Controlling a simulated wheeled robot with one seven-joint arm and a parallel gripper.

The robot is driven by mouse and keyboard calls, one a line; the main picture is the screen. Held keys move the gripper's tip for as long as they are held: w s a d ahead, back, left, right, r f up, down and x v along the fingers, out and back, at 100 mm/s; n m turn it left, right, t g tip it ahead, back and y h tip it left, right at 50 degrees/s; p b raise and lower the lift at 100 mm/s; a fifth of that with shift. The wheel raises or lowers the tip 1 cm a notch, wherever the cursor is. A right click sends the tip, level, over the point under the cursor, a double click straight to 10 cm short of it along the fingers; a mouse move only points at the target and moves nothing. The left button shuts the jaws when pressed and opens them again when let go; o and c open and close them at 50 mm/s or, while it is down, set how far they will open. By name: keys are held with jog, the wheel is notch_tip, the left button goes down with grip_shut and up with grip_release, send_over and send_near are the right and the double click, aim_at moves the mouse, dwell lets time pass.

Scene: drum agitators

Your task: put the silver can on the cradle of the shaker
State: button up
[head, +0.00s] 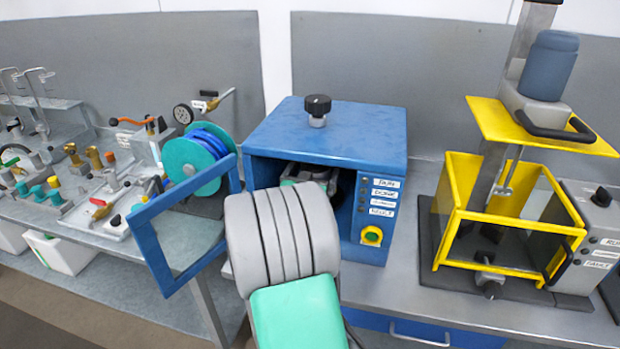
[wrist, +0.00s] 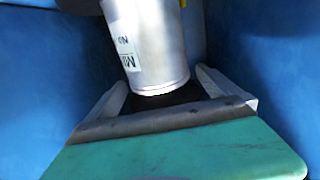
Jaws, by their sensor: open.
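The shaker (head: 330,128) is a blue box with a black knob on top and its framed door (head: 158,250) swung open to the left. My arm reaches into its opening. The silver can (wrist: 152,45), with a white printed label, shows in the wrist view inside blue walls. My gripper (wrist: 160,84) is open, with one grey finger on each side of the can's near end. I cannot tell whether the fingers touch it. The cradle cannot be made out; a dark area lies under the can. In the head view my arm hides the can.
A yellow-framed machine (head: 450,215) with a blue-grey drum (head: 549,65) stands to the right. A teal and blue reel (head: 195,160) and several valves and fittings crowd the bench at left. The open door stands close to my arm's left side. Some bare bench (head: 405,270) lies at front right.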

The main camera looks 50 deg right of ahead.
jog(key=b+v, duration=0.3)
jog(key=v, duration=0.8)
jog(key=shift+s+a+b, duration=0.2)
jog(key=shift+a+b, duration=0.15)
jog(key=shift+b, duration=0.05)
